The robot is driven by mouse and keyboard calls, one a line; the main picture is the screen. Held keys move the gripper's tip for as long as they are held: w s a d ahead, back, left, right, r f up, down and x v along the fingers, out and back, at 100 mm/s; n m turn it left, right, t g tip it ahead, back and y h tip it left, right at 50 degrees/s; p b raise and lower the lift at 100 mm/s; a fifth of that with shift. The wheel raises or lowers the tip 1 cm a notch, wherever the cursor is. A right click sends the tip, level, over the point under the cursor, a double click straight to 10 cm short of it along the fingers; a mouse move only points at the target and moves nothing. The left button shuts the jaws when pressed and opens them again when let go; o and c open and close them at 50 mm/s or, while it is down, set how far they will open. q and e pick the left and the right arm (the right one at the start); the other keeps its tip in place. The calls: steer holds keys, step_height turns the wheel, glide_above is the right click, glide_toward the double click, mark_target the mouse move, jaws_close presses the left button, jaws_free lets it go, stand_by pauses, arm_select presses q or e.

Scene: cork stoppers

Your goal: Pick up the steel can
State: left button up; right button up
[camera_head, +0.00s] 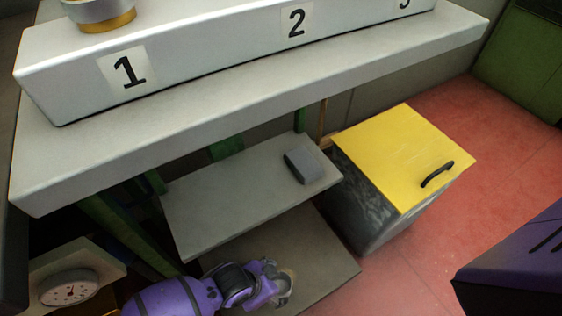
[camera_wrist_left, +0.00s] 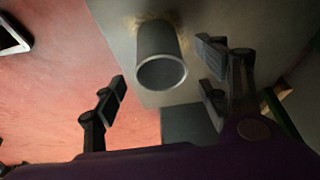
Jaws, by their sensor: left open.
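The steel can (camera_wrist_left: 157,38) is a plain grey cylinder in the upper middle of the left wrist view, its round rim facing the camera. It stands on a grey surface near an edge, with red floor to its left. My left gripper (camera_wrist_left: 163,84) is open, with one finger on each side of the can's line and nothing held. The can appears just ahead of or between the fingertips; contact is not clear. In the head view my left gripper (camera_head: 279,284) is low over the bottom shelf, and I cannot clearly make out the can there. My right gripper is out of view.
A middle shelf (camera_head: 215,205) with a grey block (camera_head: 305,166) lies above the bottom shelf (camera_head: 325,262). The white tabletop (camera_head: 300,87) overhangs at the back, with a numbered step on it. A yellow-lidded box (camera_head: 405,150) stands to the right. A dial scale (camera_head: 68,290) is at lower left.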

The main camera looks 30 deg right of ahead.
arm_select(q)
steer(key=b+x, duration=0.1)
steer(key=x, duration=0.2)
steer(key=shift+a, duration=0.15)
steer(key=b, duration=0.3)
glide_above(286, 286)
steer(key=a, duration=0.2)
steer(key=f, duration=0.4)
steer(key=shift+s+a+f, duration=0.1)
steer(key=shift+a, duration=0.1)
steer(key=shift+d+f, duration=0.15)
steer(key=shift+c, duration=1)
steer(key=c, duration=1.1)
steer(key=shift+o, duration=0.2)
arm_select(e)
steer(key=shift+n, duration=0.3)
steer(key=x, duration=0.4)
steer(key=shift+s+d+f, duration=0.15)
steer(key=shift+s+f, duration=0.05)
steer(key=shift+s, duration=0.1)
